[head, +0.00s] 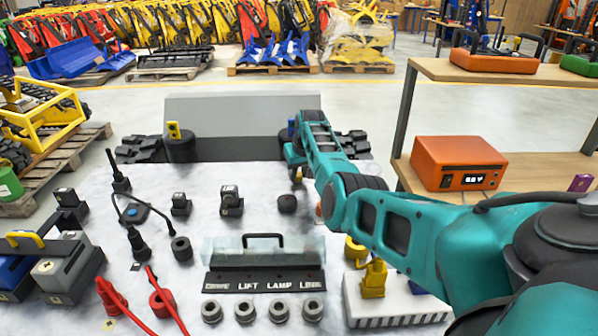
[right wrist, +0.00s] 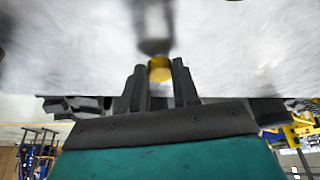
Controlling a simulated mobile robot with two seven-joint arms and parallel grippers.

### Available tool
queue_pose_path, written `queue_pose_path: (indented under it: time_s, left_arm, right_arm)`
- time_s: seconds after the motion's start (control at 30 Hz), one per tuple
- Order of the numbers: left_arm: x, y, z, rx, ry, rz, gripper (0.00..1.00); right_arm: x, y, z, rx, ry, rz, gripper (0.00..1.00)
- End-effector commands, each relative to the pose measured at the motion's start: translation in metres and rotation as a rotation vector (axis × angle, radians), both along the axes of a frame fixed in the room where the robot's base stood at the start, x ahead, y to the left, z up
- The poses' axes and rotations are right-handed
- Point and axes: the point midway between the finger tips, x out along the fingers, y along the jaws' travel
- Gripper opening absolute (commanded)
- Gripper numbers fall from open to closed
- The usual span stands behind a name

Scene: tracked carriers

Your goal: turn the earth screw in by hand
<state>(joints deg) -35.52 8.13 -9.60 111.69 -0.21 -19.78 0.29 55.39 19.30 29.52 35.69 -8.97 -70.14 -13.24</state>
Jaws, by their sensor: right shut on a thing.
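My right arm reaches in from the right in the head view, and its gripper (head: 297,173) is low over the pale slab, mostly hidden by the arm's own links. In the right wrist view the two dark fingers (right wrist: 158,75) are shut on a small yellow round piece, which looks like the earth screw (right wrist: 160,68). A blurred dark round post (right wrist: 154,25) lies straight beyond it; I cannot tell how deep the screw sits. In the head view a dark round knob (head: 287,203) stands just below the gripper. My left gripper is not in view.
The pale slab (head: 330,250) carries a clear cover with a handle (head: 262,245), a black strip (head: 265,283) marked LIFT, LAMP, several grey rings, and red cables (head: 163,301). An orange box (head: 459,163) stands on the shelf at right. A white ribbed block (head: 395,305) is at front.

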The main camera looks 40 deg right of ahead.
Motion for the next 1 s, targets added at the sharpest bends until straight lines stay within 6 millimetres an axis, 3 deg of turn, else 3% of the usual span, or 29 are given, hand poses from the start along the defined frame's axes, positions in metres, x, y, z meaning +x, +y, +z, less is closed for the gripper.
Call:
queue_pose_path:
  time_s: [0.1, 0.4, 0.73, 0.77, 1.0]
  left_arm:
    - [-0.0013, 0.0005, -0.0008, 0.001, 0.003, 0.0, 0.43]
    - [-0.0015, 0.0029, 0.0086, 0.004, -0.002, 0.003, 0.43]
    - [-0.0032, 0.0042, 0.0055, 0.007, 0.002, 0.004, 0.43]
    - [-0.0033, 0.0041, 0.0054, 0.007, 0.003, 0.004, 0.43]
    - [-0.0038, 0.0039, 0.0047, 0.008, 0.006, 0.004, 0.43]
  right_arm:
    - [-0.0002, -0.0002, -0.0002, -0.001, 0.001, 0.0, 0.0]
    - [0.0002, 0.0014, 0.0009, -0.001, 0.004, -0.118, 0.0]
    - [0.0007, 0.0012, -0.0002, -0.001, 0.001, -0.14, 0.0]
    - [0.0007, 0.0012, -0.0002, -0.001, 0.001, -0.14, 0.31]
    - [0.0006, 0.0013, -0.0001, 0.0, 0.0, -0.14, 0.54]
